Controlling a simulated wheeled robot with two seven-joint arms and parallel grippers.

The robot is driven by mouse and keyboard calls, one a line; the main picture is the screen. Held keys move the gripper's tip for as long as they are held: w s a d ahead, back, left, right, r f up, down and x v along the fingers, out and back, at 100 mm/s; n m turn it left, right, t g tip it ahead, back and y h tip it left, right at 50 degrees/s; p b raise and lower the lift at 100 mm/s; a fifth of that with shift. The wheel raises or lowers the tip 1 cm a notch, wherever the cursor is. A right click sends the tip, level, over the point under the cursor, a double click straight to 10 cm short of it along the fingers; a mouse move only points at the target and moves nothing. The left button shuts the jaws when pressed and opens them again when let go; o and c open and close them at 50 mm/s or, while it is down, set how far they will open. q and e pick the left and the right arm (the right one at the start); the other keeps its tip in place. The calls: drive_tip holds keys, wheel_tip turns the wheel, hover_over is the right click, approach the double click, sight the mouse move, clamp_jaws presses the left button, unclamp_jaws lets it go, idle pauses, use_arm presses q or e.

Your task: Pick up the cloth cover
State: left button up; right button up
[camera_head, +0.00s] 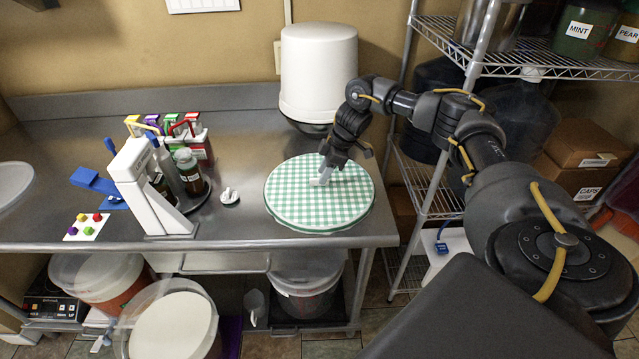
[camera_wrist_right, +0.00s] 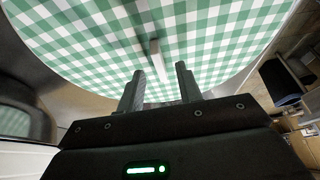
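The cloth cover (camera_head: 318,208) is a round green-and-white checked disc lying flat on the metal table. A small pale handle stands up near its middle. My right gripper (camera_head: 325,174) is above the cover, close to the handle. In the right wrist view, the gripper (camera_wrist_right: 160,88) is open, and the handle of the cover (camera_wrist_right: 90,45) shows just beyond the gap between the fingers. No contact with the handle is visible. My left gripper is not in view.
A white device with a blue lever (camera_head: 145,185), bottles (camera_head: 190,172) and a small white piece (camera_head: 229,196) are to the left. A wire shelf (camera_head: 540,65) stands at right. Buckets (camera_head: 172,325) sit below the table.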

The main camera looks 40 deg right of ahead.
drive_tip(key=shift+x, duration=1.2)
clamp_jaws()
drive_tip(key=shift+r, duration=0.2)
